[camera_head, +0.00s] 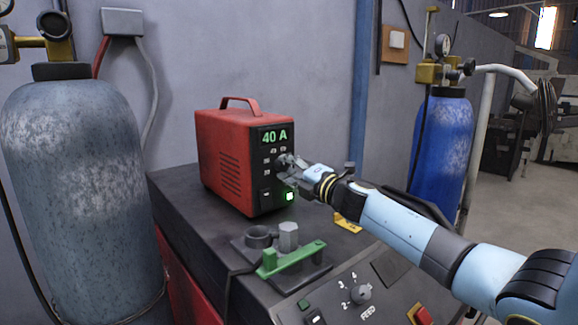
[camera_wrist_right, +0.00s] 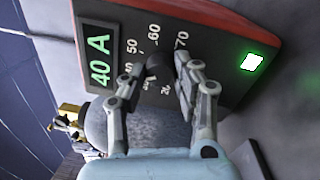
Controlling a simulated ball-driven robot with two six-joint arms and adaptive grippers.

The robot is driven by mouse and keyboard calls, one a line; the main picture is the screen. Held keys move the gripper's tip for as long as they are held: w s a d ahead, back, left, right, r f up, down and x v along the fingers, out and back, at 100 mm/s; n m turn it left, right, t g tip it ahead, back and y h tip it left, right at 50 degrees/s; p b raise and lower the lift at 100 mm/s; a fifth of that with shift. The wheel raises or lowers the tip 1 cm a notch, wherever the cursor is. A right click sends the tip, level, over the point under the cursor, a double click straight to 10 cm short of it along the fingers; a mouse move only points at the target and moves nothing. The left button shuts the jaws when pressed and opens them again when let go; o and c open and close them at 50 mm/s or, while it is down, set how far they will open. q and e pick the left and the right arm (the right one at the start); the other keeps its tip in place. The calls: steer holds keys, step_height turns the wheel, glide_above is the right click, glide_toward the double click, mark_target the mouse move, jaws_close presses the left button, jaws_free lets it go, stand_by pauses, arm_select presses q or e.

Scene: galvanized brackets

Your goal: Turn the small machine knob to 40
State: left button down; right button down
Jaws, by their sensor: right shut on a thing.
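The small red machine (camera_head: 228,150) stands on the dark bench top, its front panel facing right. Its green display (camera_head: 274,136) reads 40 A, and this also shows sideways in the right wrist view (camera_wrist_right: 99,60). My right gripper (camera_head: 286,166) reaches the panel from the right. In the right wrist view, its two fingers (camera_wrist_right: 160,72) are shut on the dark knob (camera_wrist_right: 159,66), one on each side. Printed numbers such as 50, 60 and 70 show around the knob. The fingers hide much of the knob and its pointer. My left gripper is not in view.
A lit green switch (camera_head: 289,196) is low on the machine's panel. A green-handled clamp fixture (camera_head: 290,257) and a FEED dial (camera_head: 361,294) are on the bench in front. A grey cylinder (camera_head: 75,190) stands left, a blue cylinder (camera_head: 441,145) right behind my arm.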

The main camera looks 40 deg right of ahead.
steer(key=shift+f+m, duration=0.1)
steer(key=shift+m, duration=0.2)
stand_by(0.4)
steer(key=c, duration=1)
jaws_free()
steer(key=shift+s, duration=0.15)
steer(key=s, duration=0.7)
steer(key=s+d+f, duration=0.1)
steer(key=s, duration=0.3)
steer(key=shift+s, duration=0.3)
